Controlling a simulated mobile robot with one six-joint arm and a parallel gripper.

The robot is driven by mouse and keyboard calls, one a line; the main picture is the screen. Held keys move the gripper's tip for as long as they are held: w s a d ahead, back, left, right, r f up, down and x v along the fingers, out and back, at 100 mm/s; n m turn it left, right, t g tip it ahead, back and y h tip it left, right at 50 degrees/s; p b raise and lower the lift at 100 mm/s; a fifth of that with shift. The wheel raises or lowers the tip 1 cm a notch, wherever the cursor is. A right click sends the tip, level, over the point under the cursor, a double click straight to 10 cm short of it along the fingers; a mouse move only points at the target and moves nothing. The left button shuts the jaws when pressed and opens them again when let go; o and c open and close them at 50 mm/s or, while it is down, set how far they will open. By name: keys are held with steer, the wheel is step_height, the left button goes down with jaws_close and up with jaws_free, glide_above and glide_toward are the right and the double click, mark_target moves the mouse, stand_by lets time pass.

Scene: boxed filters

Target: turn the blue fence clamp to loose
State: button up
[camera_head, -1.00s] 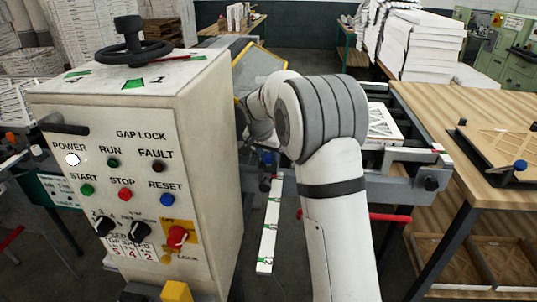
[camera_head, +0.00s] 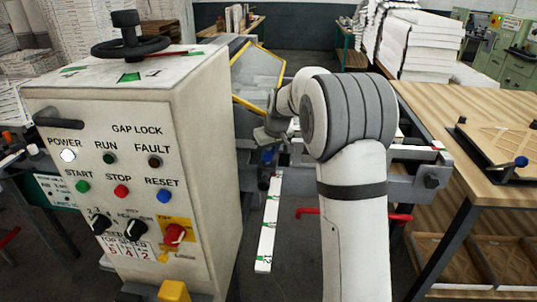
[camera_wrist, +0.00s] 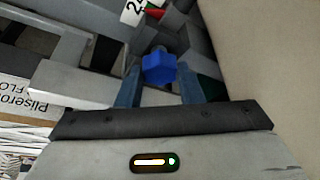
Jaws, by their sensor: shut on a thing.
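The blue fence clamp (camera_wrist: 158,67) shows in the wrist view as a faceted blue knob between my two fingertips. My gripper (camera_wrist: 160,82) is shut on it, with one finger on each side. In the head view the blue clamp (camera_head: 267,156) is small, just below my gripper (camera_head: 270,140), near the top of a white scale strip (camera_head: 268,225). The clamp's far side and its stem are mostly hidden. I cannot tell from these views how far it is turned.
A control cabinet (camera_head: 205,160) with a handwheel (camera_head: 130,42) stands close on the left. Grey machine rails (camera_head: 420,180) and red handles (camera_head: 307,212) lie near my arm. A wooden table (camera_head: 440,115) is at the right.

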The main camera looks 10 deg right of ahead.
steer(key=n+y+b, duration=0.1)
steer(key=n, duration=0.2)
steer(key=shift+d+f+n+g+b, duration=0.1)
steer(key=shift+n+g+b, duration=0.2)
steer(key=shift+b, duration=0.05)
steer(key=shift+n+g+y+b, duration=0.4)
steer(key=shift+n+g+y, duration=0.1)
steer(key=shift+n, duration=0.9)
steer(key=o, duration=1)
